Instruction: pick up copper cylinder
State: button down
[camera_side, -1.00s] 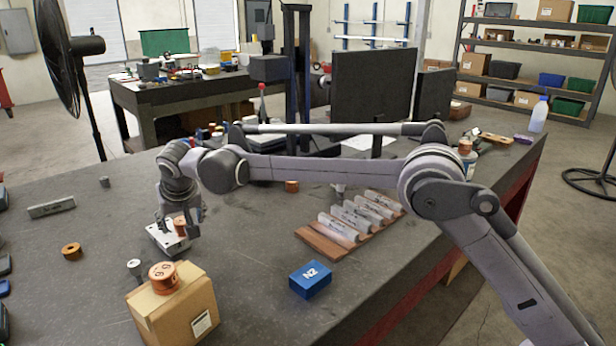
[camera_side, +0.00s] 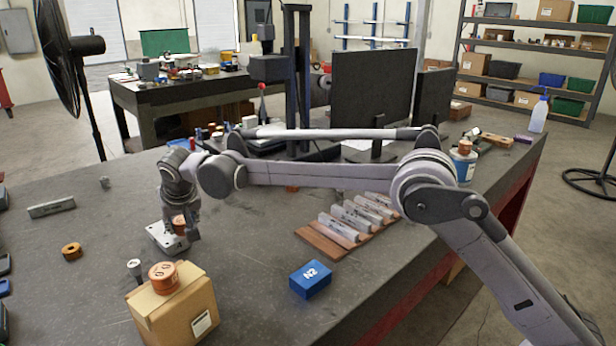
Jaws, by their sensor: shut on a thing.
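My gripper (camera_side: 183,228) points down at the left middle of the bench. It is shut on a small copper cylinder (camera_side: 179,224), which shows in part between the fingers. The cylinder is over a pale metal mould base (camera_side: 160,240), which is partly hidden by my gripper. I cannot tell whether the cylinder still touches the base. Another copper cylinder (camera_side: 163,275) with dark marks on top lies on a cardboard box (camera_side: 175,313) in front.
A copper ring (camera_side: 71,252) and a metal bar (camera_side: 51,207) lie to the left. A small grey cylinder (camera_side: 134,268) stands by the box. A blue box (camera_side: 310,279) and a wooden rack (camera_side: 325,241) of pale bars stand to the right. Bare bench (camera_side: 245,255) lies between.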

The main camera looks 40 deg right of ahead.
jog(key=shift+r, duration=0.55)
jog(key=r, duration=0.2)
jog(key=d+r, duration=0.1)
jog(key=shift+d+r, duration=0.1)
jog(key=shift+r, duration=0.25)
jog(key=s+d+r, duration=0.2)
jog(key=d+r, duration=0.4)
jog(key=d, duration=0.4)
jog(key=n+y, duration=0.2)
jog(key=n, duration=0.2)
send_over(165, 230)
jog(key=s, duration=0.2)
jog(key=f, duration=0.6)
jog(key=shift+d+f, duration=0.2)
jog(key=shift+f, duration=2.1)
jog(key=shift+f, duration=0.15)
jog(key=c, duration=0.9)
grip_release()
jog(key=shift+o, duration=0.2)
